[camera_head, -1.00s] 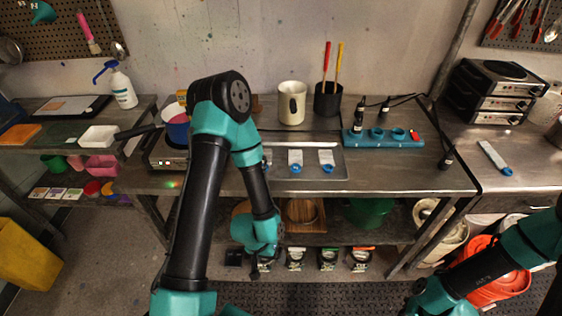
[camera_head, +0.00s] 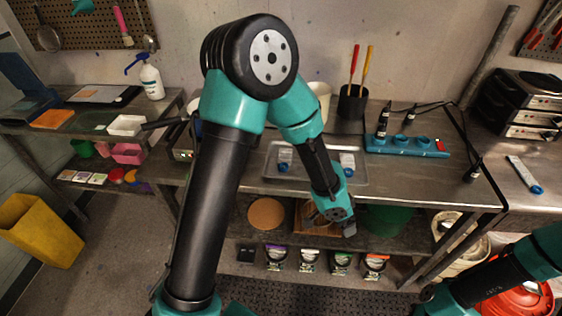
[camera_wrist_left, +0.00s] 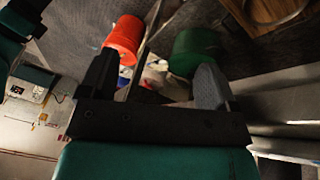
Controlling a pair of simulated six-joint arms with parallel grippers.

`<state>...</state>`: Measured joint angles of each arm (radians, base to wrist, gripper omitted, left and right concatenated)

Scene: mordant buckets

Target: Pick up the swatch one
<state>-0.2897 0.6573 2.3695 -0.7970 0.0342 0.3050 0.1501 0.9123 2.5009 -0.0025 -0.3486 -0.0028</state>
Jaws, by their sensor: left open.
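Two pale swatches with blue ends, one on the left (camera_head: 284,160) and one on the right (camera_head: 347,163), lie on a metal tray (camera_head: 271,178) on the bench. Another similar strip (camera_head: 523,176) lies on the right-hand bench. I cannot tell which is swatch one. My left arm crosses in front of the tray and hides its middle. My left gripper (camera_head: 345,226) is below and in front of the bench edge, apart from the swatches. In the left wrist view the left gripper (camera_wrist_left: 157,78) is open and empty. My right gripper is out of view.
A blue holder (camera_head: 405,145) with round openings stands right of the tray. A black pot (camera_head: 352,103) with red and yellow handles stands behind.

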